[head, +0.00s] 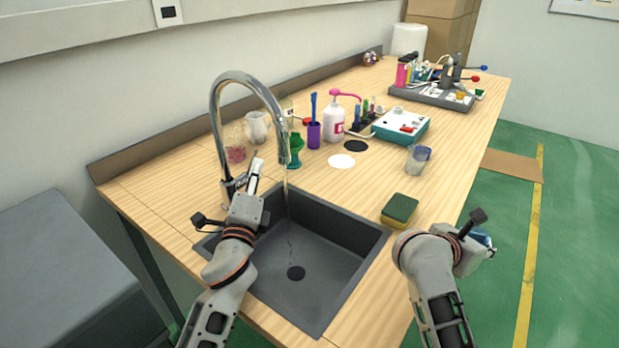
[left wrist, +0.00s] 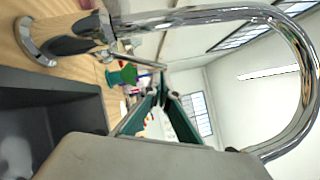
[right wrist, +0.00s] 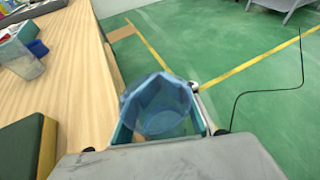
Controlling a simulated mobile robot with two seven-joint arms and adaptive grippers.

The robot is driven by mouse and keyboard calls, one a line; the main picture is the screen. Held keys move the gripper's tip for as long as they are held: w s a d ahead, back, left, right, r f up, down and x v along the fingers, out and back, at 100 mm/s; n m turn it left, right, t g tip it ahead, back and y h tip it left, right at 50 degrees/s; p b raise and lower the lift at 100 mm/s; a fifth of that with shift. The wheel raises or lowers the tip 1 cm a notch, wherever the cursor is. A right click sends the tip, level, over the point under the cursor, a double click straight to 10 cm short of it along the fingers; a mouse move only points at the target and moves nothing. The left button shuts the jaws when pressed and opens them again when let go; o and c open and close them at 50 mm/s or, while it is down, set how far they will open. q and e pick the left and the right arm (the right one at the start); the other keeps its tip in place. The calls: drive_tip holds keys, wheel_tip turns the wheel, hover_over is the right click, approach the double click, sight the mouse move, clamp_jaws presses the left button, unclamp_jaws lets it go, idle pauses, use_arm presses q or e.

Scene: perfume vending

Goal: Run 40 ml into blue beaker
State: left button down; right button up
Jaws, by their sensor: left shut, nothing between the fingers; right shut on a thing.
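The chrome tap (head: 245,78) arches over the dark grey sink (head: 345,225). A thin, faint stream seems to fall from its spout into the sink. My left gripper (head: 254,172) is shut and empty beside the tap's base; its closed fingertips (left wrist: 162,88) show close to the tap's thin lever (left wrist: 125,56) in the left wrist view. My right gripper (right wrist: 160,118) is shut on the translucent blue beaker (right wrist: 158,104), held out past the counter's right edge. In the head view the beaker is mostly hidden by the gripper; a blue part (head: 484,238) shows.
A green and yellow sponge (head: 400,209) lies at the sink's right corner. A clear beaker with something blue (head: 417,158) stands behind it. A purple cup (head: 314,134), a green vessel (head: 295,150) and a pump bottle (head: 334,122) stand behind the sink. Clear floor lies right of the counter.

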sight(255, 150)
use_arm(q)
drive_tip(key=shift+w+r, duration=0.1)
drive_tip(key=shift+w, duration=0.4)
